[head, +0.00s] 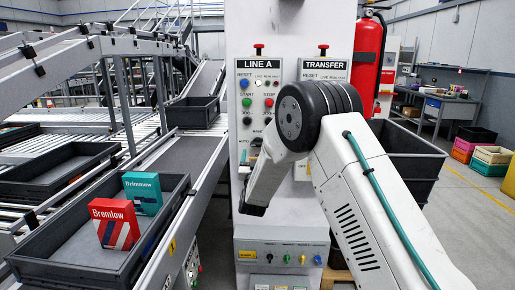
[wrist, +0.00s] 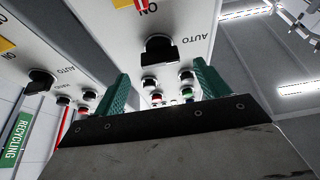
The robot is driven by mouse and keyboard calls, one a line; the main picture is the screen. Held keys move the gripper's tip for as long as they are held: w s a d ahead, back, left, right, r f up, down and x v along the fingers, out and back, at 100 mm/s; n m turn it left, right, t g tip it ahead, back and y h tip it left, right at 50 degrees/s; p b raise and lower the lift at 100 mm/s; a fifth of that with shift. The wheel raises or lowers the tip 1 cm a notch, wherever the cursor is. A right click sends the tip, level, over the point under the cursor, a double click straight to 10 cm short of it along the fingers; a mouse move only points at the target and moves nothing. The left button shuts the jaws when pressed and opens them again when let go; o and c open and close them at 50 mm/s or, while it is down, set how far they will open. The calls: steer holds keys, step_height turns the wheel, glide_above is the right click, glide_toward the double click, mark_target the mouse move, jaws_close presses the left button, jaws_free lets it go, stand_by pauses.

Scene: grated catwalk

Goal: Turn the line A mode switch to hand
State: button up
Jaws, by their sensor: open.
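The LINE A panel (head: 258,92) stands left of the TRANSFER panel (head: 325,69) in the head view; my arm hides its lower part, so the mode switch cannot be made out there. In the wrist view, which is upside down, a black switch knob (wrist: 160,48) marked AUTO sits on the right-hand panel, seemingly LINE A. Its exact pointing is hard to read. My gripper (wrist: 163,80) is open, with green fingers to either side of the knob in the picture. Nothing is between them, and they appear short of the knob.
A similar knob (wrist: 40,80) is on the neighbouring panel. Several push buttons (wrist: 187,78) lie close to the fingers. A red fire extinguisher (head: 368,60) hangs right of the panels. A conveyor with a grey tote (head: 60,262) holding two boxes runs on the left.

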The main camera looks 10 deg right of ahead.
mark_target(258, 143)
steer(key=x, duration=0.4)
steer(key=shift+w+d+r, duration=0.1)
steer(key=shift+w+r, duration=0.05)
steer(key=shift+w, duration=0.25)
steer(key=shift+c, duration=0.3)
steer(key=c, duration=0.9)
